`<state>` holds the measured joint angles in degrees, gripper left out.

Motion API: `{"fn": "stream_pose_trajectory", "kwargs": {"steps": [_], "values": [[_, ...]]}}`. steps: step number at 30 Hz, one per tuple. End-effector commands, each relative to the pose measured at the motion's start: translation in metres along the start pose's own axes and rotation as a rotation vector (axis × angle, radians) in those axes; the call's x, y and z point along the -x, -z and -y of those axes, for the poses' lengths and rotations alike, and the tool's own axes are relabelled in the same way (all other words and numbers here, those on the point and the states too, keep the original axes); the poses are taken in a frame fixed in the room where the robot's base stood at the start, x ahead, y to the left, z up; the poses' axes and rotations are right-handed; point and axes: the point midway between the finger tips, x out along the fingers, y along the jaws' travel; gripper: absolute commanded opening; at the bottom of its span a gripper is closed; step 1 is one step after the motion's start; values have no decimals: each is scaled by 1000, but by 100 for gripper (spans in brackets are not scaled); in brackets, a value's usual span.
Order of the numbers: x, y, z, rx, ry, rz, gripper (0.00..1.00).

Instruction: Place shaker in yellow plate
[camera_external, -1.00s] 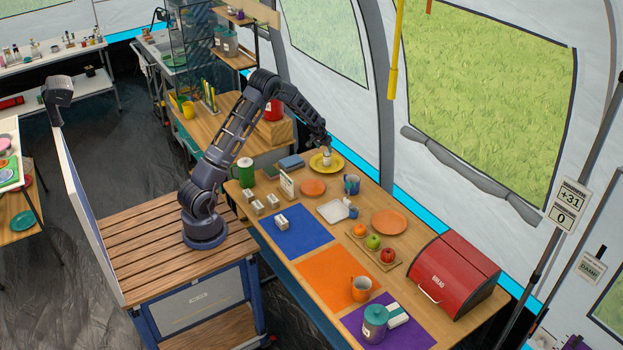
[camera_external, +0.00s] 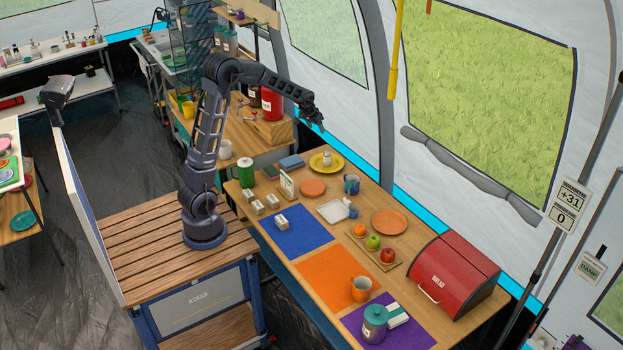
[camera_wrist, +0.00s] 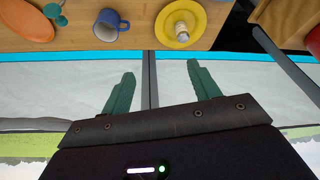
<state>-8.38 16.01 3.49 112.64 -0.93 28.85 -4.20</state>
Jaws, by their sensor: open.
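The shaker (camera_external: 327,158), small and white with a yellowish base, stands in the yellow plate (camera_external: 339,168) at the far end of the table. In the wrist view the shaker (camera_wrist: 181,28) is inside the rim of the yellow plate (camera_wrist: 203,18), near its middle. My gripper (camera_external: 317,124) is raised above and beyond the plate, apart from it. In the wrist view my gripper (camera_wrist: 158,80) has its two green fingers spread, with nothing between them.
A green canister (camera_external: 246,173) is at the table's left. A red bread box (camera_external: 455,275) fills the right end. The tent wall is close behind the table.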

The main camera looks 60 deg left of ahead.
Motion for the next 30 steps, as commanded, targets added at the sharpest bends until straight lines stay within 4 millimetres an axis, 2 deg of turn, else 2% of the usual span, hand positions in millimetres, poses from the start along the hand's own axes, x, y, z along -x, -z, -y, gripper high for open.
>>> {"fn": "stream_pose_trajectory", "kwargs": {"steps": [1,3,11,15,24,30], "values": [[21,-8,-4,-9,-6,-4,61],[46,-21,-9,-20,-12,-4,61],[127,-75,-23,-68,-36,-5,61],[165,-110,-28,-93,-47,-4,61],[232,-192,-31,-151,-67,-5,61],[264,-250,-28,-190,-76,-5,61]]}}
